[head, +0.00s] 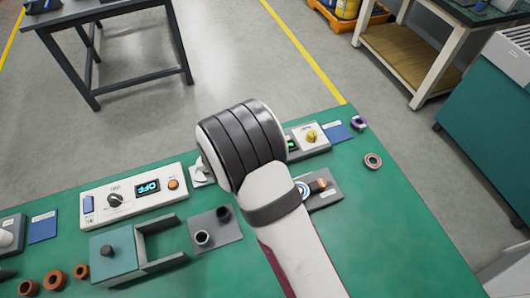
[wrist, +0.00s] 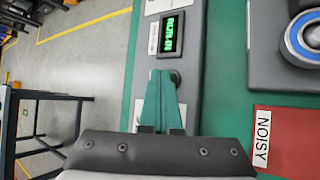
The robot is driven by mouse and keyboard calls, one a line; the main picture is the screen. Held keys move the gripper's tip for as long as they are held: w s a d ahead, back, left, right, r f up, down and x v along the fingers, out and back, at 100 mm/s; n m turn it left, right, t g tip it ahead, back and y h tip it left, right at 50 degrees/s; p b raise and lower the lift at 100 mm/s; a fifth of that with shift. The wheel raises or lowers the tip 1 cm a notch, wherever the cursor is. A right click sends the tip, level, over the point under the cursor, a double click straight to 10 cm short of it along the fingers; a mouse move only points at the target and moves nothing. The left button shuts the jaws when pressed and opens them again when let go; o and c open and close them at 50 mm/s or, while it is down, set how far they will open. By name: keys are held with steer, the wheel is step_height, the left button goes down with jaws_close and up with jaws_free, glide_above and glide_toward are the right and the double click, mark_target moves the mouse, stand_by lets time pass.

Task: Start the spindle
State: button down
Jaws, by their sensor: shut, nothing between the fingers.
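In the wrist view my gripper (wrist: 160,75) is shut and empty, its teal fingers pointing at a grey control panel (wrist: 192,45). The fingertips are at a dark round button or knob (wrist: 176,77); I cannot tell if they touch it. Above it a small display (wrist: 172,33) shows green sideways characters that seem to begin with RUN. In the head view my arm hides the gripper and part of this panel. Its yellow knob (head: 312,135) shows right of the arm. A bearing with a blue ring (wrist: 305,38) sits on a dark block beside the panel.
A white panel (head: 135,195) with a display reading OFF stands left on the green bench (head: 400,250). Near it are a teal fixture (head: 115,255), a grey plate (head: 215,230) and copper rings (head: 54,280). A red NOISY card (wrist: 290,140) lies beside the panel.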

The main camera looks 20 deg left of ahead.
steer(key=shift+r, duration=0.65)
step_height(320, 180, up, 5)
stand_by(0.3)
stand_by(0.4)
